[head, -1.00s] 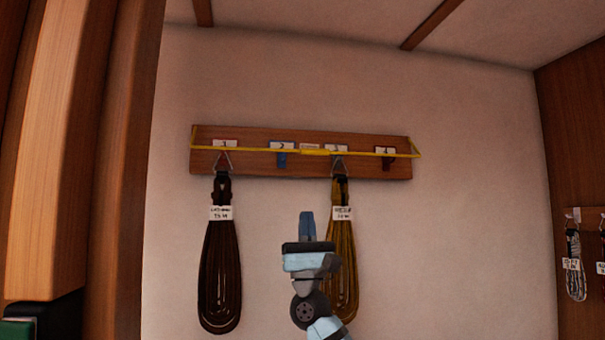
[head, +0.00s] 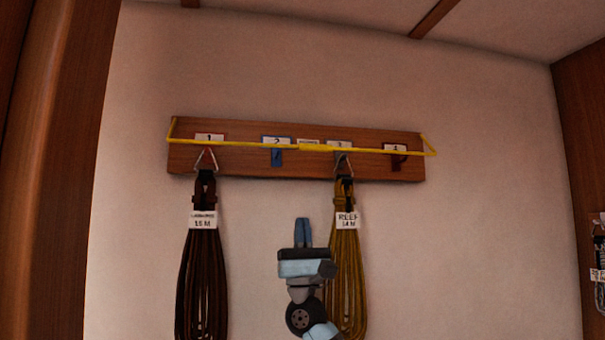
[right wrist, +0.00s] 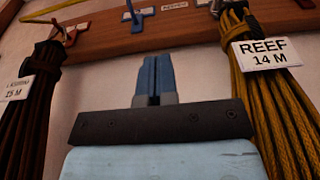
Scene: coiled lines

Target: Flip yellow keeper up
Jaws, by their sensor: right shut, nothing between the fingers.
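The yellow keeper (head: 313,148) is a thin bar lying across the front of the wooden hook board (head: 236,164), in front of the numbered hooks. Its ends bend back to the board's two sides. Part of it shows at the top left of the right wrist view (right wrist: 60,7). My right gripper (head: 302,221) is upright, shut and empty, below the board and apart from the keeper. In the right wrist view its blue fingers (right wrist: 155,75) are together, pointing up toward the board. My left gripper is not in view.
A dark coiled line (head: 202,270) hangs from hook 1. A yellow-brown coil (head: 347,270) with a REEF 14 M tag (right wrist: 266,53) hangs from hook 3, close to the right of my gripper. The blue hook 2 (head: 277,157) and red hook 4 (head: 398,160) are empty.

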